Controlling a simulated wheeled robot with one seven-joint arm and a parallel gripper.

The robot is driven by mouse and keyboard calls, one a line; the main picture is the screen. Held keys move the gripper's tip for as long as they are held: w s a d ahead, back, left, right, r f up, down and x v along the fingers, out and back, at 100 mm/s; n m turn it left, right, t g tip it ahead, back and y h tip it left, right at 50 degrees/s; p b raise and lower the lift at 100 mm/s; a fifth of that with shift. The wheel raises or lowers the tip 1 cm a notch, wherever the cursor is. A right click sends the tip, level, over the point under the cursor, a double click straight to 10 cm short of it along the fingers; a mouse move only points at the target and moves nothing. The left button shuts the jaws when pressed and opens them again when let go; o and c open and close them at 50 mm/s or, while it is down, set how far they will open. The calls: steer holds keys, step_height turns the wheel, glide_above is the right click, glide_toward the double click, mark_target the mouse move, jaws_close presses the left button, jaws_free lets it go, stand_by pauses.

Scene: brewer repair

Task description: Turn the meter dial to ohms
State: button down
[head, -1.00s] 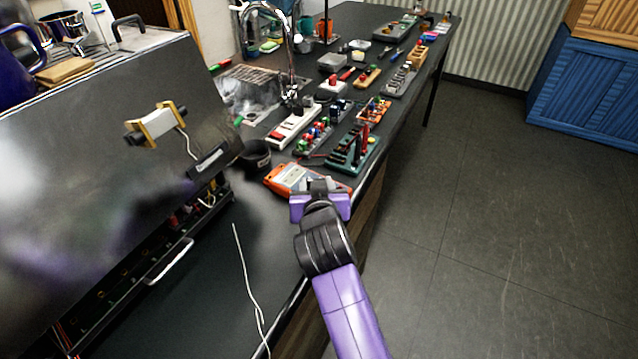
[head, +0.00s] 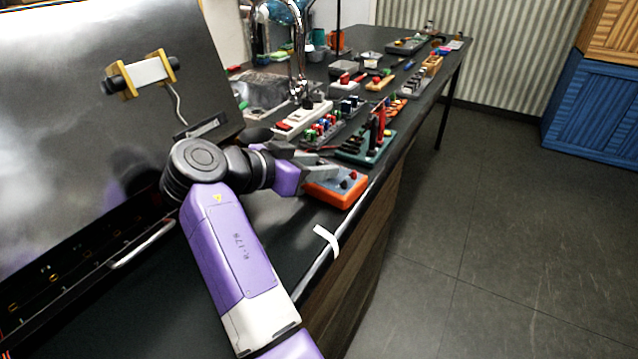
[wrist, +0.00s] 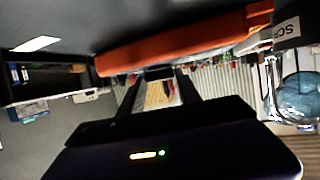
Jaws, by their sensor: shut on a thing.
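The orange meter (head: 338,193) lies on the dark counter near its front edge, with dark and red sockets on its right part. My gripper (head: 322,168) reaches in from the left, with its fingers low over the meter's left part. In the wrist view the meter's orange side (wrist: 185,42) spans the top. There my gripper (wrist: 160,76) has its fingertips closed around a small dark piece at the meter, which appears to be the dial. The dial's pointer and markings are hidden, so its setting cannot be read.
A green board with upright posts (head: 368,143) stands just behind the meter. A white power strip (head: 302,118) and several small parts lie farther back. The large dark brewer panel (head: 90,90) rises on the left. A white strip (head: 327,241) lies at the counter's front edge.

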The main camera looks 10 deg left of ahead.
steer(key=shift+w+f+m+g+h+b, duration=0.1)
steer(key=shift+f+m+g+h+b, duration=0.15)
steer(key=shift+m+g+h+b, duration=0.5)
steer(key=shift+b, duration=0.6)
steer(key=c, duration=0.8)
jaws_free()
steer(key=shift+c, duration=0.2)
steer(key=shift+r, duration=0.1)
step_height(320, 180, up, 20)
steer(key=p, duration=0.1)
steer(key=shift+p, duration=0.4)
steer(key=shift+w, duration=0.1)
